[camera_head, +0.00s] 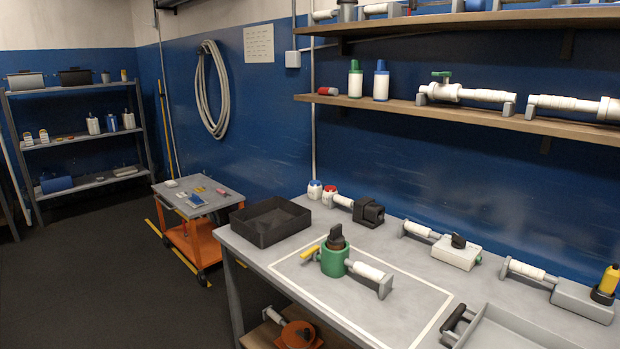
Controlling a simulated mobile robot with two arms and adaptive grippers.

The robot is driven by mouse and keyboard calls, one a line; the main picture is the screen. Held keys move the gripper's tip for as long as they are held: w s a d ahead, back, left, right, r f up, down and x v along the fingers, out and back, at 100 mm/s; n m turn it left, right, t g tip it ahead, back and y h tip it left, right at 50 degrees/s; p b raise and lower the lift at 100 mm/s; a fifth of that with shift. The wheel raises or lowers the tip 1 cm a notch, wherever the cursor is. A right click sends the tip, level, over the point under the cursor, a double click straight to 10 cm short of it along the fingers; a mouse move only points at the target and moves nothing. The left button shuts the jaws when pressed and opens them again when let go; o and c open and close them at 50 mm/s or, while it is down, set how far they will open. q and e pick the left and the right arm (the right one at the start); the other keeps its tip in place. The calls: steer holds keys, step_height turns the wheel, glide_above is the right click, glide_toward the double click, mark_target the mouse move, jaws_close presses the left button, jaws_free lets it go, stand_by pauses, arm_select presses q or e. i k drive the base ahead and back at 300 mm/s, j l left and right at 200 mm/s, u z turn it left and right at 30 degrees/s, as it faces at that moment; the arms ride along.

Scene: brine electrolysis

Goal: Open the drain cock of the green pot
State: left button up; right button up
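The green pot (334,262) stands upright on the workbench, inside a white outlined rectangle. A black knob-like cap (336,238) sits on its top. A yellow lever (311,253) sticks out on the pot's left side; it looks like the drain cock's handle, but I cannot tell its open or shut position. A white pipe section (365,270) ends in a grey bracket on the pot's right. Neither of my grippers is in view.
A black open tray (271,221) stands left of the pot on the workbench (310,317). A grey tray (520,332) lies at the front right. White-piped fittings line the back. An orange trolley (197,240) stands left, with open floor before it.

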mark_target(312, 250)
steer(key=i+l+z, duration=0.1)
steer(key=i+l, duration=0.15)
steer(key=i, duration=0.15)
steer(key=i+l+z, duration=0.15)
steer(key=i, duration=0.25)
